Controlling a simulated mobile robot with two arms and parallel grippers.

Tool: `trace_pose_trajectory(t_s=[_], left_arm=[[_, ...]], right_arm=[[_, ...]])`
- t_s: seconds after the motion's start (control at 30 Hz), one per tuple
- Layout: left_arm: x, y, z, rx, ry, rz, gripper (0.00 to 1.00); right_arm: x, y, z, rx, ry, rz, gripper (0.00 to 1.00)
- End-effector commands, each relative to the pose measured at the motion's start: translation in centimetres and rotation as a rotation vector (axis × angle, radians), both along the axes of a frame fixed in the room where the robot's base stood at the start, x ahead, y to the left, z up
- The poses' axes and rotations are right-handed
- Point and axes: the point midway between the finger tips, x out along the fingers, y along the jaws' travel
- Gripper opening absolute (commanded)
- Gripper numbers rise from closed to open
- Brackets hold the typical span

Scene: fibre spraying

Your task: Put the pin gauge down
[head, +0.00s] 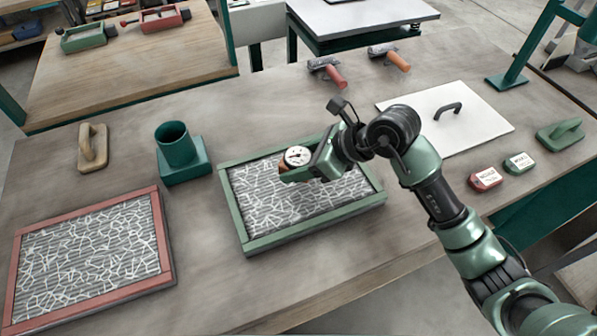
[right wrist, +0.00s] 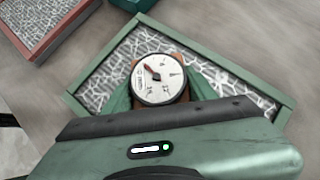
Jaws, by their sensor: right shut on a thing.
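The pin gauge (head: 297,157) has a round white dial with a dark rim and an orange-brown body. My right gripper (head: 300,170) is shut on it, over the green-framed tray (head: 247,241) of white fibres. In the right wrist view the gauge (right wrist: 160,79) sits between the green fingers, its dial facing the camera with a red pointer. The fibre mat shows behind it. Whether the gauge's underside touches the fibres is hidden. My left gripper is not in view.
A red-framed fibre tray (head: 168,270) lies at left. A green cup holder (head: 183,165) and a tan float (head: 93,148) stand behind. Bare table separates the trays.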

Motion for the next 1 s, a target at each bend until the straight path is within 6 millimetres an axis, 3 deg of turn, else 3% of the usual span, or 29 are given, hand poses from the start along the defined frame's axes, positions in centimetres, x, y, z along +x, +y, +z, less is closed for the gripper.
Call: trace_pose_trajectory(t_s=[0.37,0.77,0.8,0.87,1.0], left_arm=[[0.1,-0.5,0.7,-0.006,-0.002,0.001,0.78],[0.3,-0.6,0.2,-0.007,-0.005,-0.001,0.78],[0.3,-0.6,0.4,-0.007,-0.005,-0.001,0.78],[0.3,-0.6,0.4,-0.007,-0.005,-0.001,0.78],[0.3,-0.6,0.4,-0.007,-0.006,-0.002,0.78]], right_arm=[[0.0,0.1,-4.3,0.002,0.001,0.0,0.04],[0.0,0.0,-5.0,0.002,-0.003,0.001,0.04],[0.0,0.0,-4.9,0.0,-0.002,0.001,0.64],[0.0,0.0,-4.9,0.001,-0.001,0.001,0.78],[0.0,0.0,-4.9,0.001,-0.001,0.001,0.78]])
